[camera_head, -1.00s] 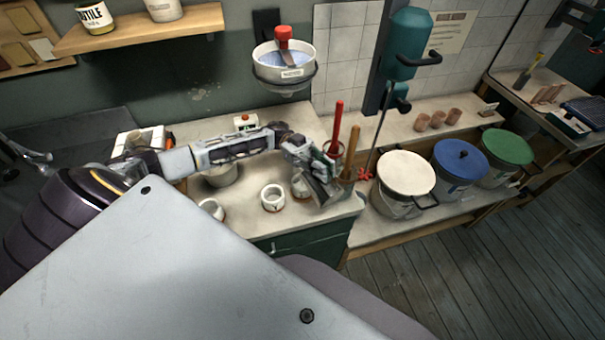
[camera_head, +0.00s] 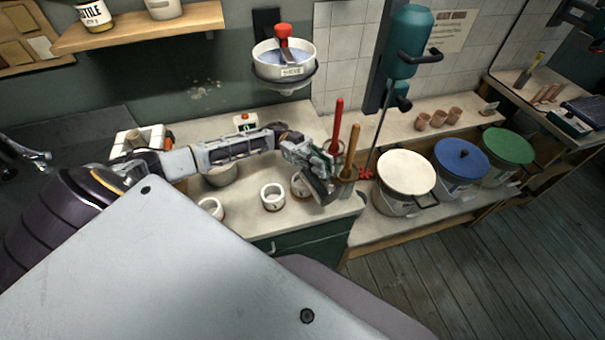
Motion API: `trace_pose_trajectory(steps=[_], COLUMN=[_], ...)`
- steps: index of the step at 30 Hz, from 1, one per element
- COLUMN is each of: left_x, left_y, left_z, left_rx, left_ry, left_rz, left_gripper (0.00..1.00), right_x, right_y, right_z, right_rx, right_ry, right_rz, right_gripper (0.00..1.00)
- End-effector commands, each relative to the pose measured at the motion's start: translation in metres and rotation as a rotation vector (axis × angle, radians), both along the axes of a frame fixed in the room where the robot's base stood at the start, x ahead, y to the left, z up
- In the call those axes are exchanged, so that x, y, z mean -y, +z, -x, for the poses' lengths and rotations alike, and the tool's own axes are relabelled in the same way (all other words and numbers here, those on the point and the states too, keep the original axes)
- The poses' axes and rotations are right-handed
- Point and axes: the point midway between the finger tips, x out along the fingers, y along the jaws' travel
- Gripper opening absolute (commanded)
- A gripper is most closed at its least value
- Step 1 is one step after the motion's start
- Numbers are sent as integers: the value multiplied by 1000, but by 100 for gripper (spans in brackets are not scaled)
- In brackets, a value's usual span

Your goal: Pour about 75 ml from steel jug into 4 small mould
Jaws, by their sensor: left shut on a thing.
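My left arm reaches in from the left over the bench. My left gripper (camera_head: 318,165) is shut on the steel jug (camera_head: 320,190), a dark grey vessel held tilted near the bench's right end. Small white round moulds stand on the bench: one at the front left (camera_head: 210,208), one in the middle (camera_head: 272,197), and one (camera_head: 300,186) close beside the jug and partly hidden by it. The jug's inside and any stream cannot be made out. My right gripper is not in view.
A container with a red-handled tool (camera_head: 337,120) and a wooden-handled tool (camera_head: 351,150) stands right behind the jug. Lidded buckets, white (camera_head: 405,172), blue (camera_head: 461,158) and green (camera_head: 507,146), stand further right.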

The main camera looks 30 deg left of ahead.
Motion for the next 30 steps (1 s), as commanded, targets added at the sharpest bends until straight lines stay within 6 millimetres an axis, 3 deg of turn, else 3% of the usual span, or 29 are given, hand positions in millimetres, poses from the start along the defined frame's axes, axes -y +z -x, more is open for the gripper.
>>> trace_pose_trajectory(steps=[13, 23, 30], left_x=[1, 34, 42], left_y=[2, -8, -20], left_z=[1, 14, 17], left_rx=[-3, 79, 110], left_ry=[0, -2, 0], left_rz=[13, -184, -264], left_gripper=[0, 0, 0], right_x=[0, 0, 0], right_y=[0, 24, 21], right_z=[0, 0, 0], right_rx=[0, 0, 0], right_ry=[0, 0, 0], right_rz=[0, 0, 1], right_gripper=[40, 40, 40])
